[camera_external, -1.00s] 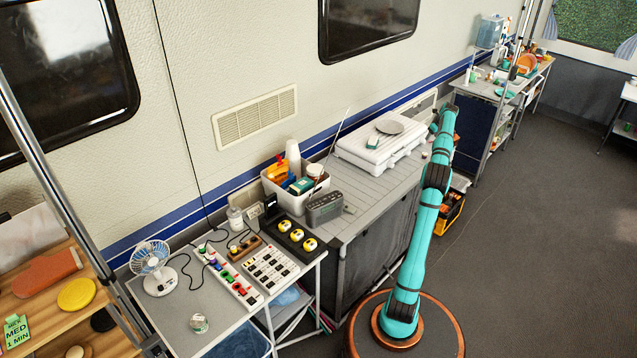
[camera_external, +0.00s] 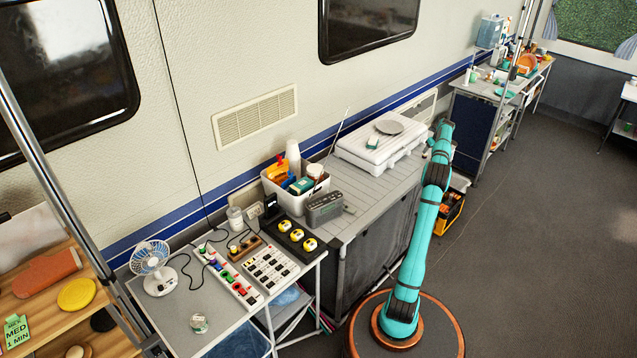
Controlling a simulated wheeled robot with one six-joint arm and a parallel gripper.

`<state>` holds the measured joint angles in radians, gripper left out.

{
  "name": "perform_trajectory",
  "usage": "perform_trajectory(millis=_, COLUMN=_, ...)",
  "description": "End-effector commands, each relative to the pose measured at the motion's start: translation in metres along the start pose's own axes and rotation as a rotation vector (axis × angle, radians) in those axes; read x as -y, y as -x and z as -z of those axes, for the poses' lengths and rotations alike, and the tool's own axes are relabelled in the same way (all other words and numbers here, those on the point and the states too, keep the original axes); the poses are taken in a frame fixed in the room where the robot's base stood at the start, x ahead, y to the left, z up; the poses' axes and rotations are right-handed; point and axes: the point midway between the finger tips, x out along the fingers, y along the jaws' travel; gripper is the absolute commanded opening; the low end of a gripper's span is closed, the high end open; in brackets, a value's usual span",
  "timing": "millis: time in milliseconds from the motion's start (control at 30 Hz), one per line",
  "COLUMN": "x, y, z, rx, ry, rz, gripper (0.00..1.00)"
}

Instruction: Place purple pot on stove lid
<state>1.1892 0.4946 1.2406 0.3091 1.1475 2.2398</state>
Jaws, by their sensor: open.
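The white stove (camera_external: 348,151) stands on the far end of the grey counter with its lid shut. I make out no purple pot in this view. My teal arm rises from its round base on the floor, in front of the counter. My gripper (camera_external: 429,152) is at the arm's far end, just right of the stove. It is open, small and partly hidden by the arm, and no held thing shows.
A white bin (camera_external: 296,201) of bottles and a dark radio (camera_external: 323,208) stand on the counter's near end. A side table holds a fan (camera_external: 153,266) and power strips. A crowded shelf table (camera_external: 491,87) stands farther back. The floor to the right is mostly clear.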

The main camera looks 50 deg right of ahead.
Motion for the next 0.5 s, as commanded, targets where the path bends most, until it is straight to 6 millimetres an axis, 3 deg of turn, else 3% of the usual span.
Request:
perform_trajectory(millis=267, x=0.000, y=-0.014, z=-0.001, rx=0.000, ry=0.000, rz=-0.001, gripper=0.55)
perform_trajectory(millis=500, x=0.001, y=-0.045, z=-0.004, rx=-0.001, ry=0.000, rz=0.000, gripper=0.55)
